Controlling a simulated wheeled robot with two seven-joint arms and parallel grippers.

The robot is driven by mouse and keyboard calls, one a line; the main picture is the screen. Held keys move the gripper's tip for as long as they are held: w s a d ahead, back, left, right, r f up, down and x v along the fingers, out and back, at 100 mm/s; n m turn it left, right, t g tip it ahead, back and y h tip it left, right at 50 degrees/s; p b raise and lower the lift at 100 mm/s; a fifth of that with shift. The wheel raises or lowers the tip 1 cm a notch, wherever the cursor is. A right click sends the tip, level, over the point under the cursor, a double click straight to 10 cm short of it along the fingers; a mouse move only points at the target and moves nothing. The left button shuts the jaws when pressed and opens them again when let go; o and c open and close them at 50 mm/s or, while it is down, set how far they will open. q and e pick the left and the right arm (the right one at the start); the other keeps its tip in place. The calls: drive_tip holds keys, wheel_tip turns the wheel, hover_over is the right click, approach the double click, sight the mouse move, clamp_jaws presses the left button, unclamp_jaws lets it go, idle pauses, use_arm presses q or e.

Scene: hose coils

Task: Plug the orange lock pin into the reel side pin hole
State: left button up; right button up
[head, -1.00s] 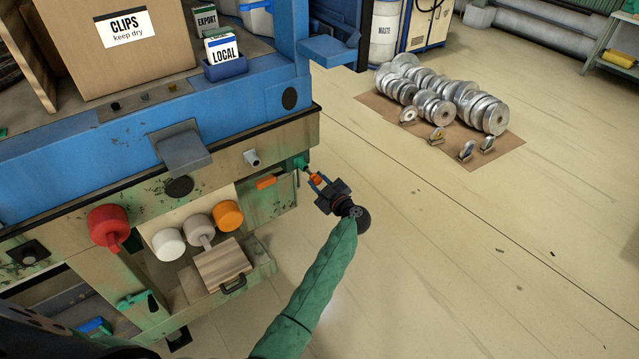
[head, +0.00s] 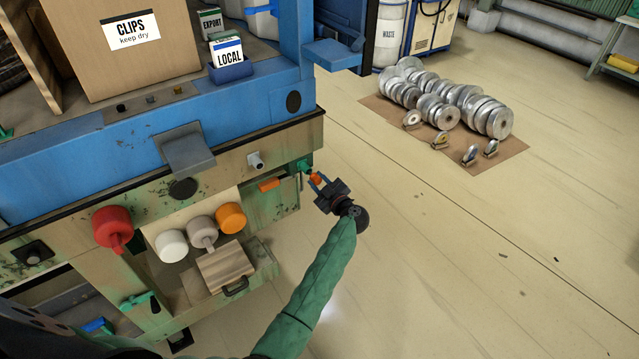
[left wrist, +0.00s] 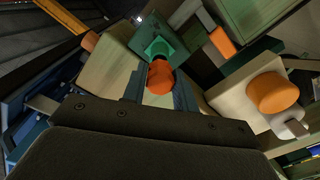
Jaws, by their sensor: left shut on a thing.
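The orange lock pin (head: 316,179) is held in my left gripper (head: 318,184), off the bench's right corner. In the left wrist view the pin (left wrist: 159,78) sits between the two fingers of the gripper (left wrist: 158,92), its orange head towards me. The pin's front end meets or nearly meets a green fitting (head: 303,166) on the bench side, which also shows in the left wrist view (left wrist: 160,47). The hole itself is hidden behind the pin, so I cannot tell how deep it sits. My right gripper is not in view.
An orange block (head: 269,184) sits left of the fitting. Red (head: 113,227), white (head: 171,246), grey and orange knobs (head: 230,217) stick out of the bench front. A blue bracket (head: 333,54) juts out above. The floor to the right is clear up to metal reels (head: 440,103).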

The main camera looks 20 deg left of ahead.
use_arm(q)
drive_tip(key=shift+w+a, duration=0.4)
drive_tip(key=shift+a, duration=0.1)
drive_tip(key=shift+w+a, duration=0.35)
drive_tip(key=shift+a, duration=0.15)
idle(0.7)
drive_tip(key=o, duration=1.2)
drive_tip(key=shift+c, duration=0.2)
drive_tip(key=shift+o, duration=0.5)
drive_tip(key=shift+o, duration=0.9)
drive_tip(key=shift+s+d+p, duration=0.35)
drive_tip(key=shift+s+d, duration=0.05)
drive_tip(key=shift+d, duration=0.15)
